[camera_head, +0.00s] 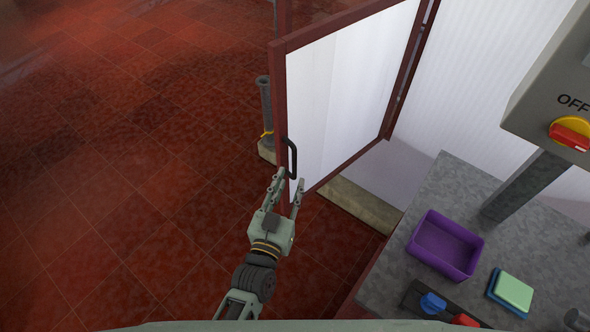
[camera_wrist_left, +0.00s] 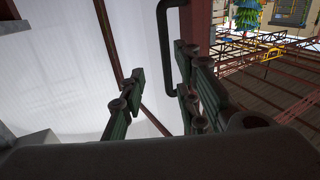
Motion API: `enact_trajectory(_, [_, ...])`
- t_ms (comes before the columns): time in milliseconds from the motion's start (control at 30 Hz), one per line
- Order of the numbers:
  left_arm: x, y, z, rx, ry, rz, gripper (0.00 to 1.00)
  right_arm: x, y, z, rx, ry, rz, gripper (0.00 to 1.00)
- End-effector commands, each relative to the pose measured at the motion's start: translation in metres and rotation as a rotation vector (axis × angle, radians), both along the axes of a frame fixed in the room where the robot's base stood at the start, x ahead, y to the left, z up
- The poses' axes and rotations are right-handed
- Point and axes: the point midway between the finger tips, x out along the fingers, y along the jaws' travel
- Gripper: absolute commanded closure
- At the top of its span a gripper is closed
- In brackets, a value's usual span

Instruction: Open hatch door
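The hatch door (camera_head: 345,90), a white panel in a dark red frame, stands ajar, swung out from its opening. Its black bar handle (camera_head: 291,158) is on the frame's near left edge; it also shows in the left wrist view (camera_wrist_left: 165,50). My left gripper (camera_head: 290,181) is just below the handle, fingers apart. In the left wrist view the gripper (camera_wrist_left: 160,90) has its fingers spread, with the handle's lower end close to the right-hand finger. I cannot tell whether they touch. My right gripper is not in view.
A grey counter (camera_head: 400,270) at right holds a purple bin (camera_head: 446,245), a green sponge-like block (camera_head: 513,291) and a switch box (camera_head: 550,90) on a post. A grey post (camera_head: 265,110) stands behind the door edge. The red tiled floor at left is clear.

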Motion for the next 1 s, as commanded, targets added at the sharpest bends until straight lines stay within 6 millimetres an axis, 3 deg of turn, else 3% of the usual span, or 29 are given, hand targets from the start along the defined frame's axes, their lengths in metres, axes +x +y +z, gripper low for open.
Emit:
enact_trajectory(100, [-0.024, 0.008, -0.001, 0.003, 0.001, 0.0, 0.71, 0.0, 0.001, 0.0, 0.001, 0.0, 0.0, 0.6])
enact_trajectory(300, [-0.046, 0.015, 0.0, 0.001, 0.001, 0.001, 0.71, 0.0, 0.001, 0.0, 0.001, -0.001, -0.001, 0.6])
enact_trajectory(1000, [-0.051, 0.016, -0.005, 0.005, 0.009, -0.001, 0.71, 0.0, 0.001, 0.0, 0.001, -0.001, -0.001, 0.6])
